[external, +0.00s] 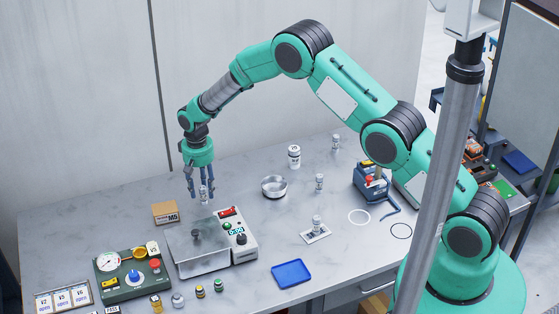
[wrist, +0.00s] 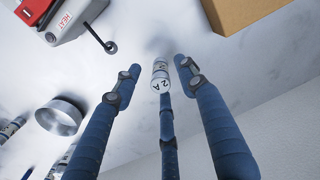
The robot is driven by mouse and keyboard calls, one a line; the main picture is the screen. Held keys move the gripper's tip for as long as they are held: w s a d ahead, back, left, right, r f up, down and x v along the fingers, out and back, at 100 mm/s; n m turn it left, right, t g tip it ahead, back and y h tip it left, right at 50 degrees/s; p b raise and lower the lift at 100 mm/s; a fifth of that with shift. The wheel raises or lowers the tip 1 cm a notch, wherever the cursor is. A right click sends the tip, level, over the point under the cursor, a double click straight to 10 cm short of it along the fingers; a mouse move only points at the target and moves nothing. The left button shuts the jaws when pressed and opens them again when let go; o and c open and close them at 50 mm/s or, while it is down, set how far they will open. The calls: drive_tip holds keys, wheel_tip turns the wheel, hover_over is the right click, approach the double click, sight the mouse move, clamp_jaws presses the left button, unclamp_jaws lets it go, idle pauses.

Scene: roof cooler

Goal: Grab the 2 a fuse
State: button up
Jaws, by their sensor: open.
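The 2 A fuse is a small white and silver cylinder marked "2 A" (wrist: 160,80). In the wrist view it is between the tips of my blue fingers, with gaps to the left and right fingers and the middle finger close below it. In the external view the fuse (external: 204,196) shows at the fingertips, behind the metal-lidded box. My gripper (external: 201,188) points down around it and is open; its fingers also show in the wrist view (wrist: 158,75). I cannot tell whether the middle finger touches the fuse.
A cardboard box (external: 165,212) stands left of my gripper, and the heater box (external: 238,238) is in front. A metal dish (external: 274,187), a white jar (external: 294,156) and a similar small cylinder (external: 319,183) stand to the right. A blue tray (external: 291,273) lies near the front edge.

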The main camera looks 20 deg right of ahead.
drive_tip(key=shift+f, duration=0.25)
idle(0.4)
clamp_jaws()
